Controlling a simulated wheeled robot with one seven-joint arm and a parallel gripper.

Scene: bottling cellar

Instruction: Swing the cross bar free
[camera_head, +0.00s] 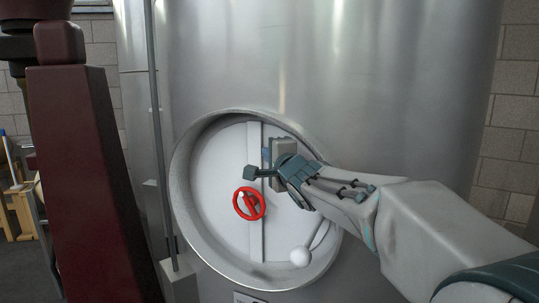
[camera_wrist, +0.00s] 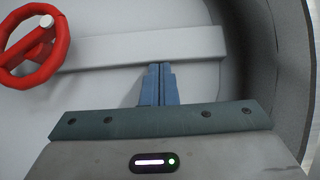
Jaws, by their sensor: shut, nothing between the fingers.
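The cross bar (camera_head: 255,225) is a pale upright strip across the round white tank door (camera_head: 215,180). In the wrist view the bar (camera_wrist: 110,50) runs sideways, and its free-looking end is at the right. A red handwheel (camera_head: 249,203) sits at the bar's middle; it also shows in the wrist view (camera_wrist: 30,65). My gripper (camera_head: 267,154) is at the bar's right side, above the wheel. In the wrist view its blue fingers (camera_wrist: 158,68) are shut together and empty, tips at the bar's near long edge. I cannot tell whether they touch it.
A round metal rim (camera_head: 183,200) surrounds the door. A handle with a white ball (camera_head: 300,257) is at the lower right of the door. A thin upright pipe (camera_head: 158,130) runs left of the door. A dark red post (camera_head: 90,180) stands at the left.

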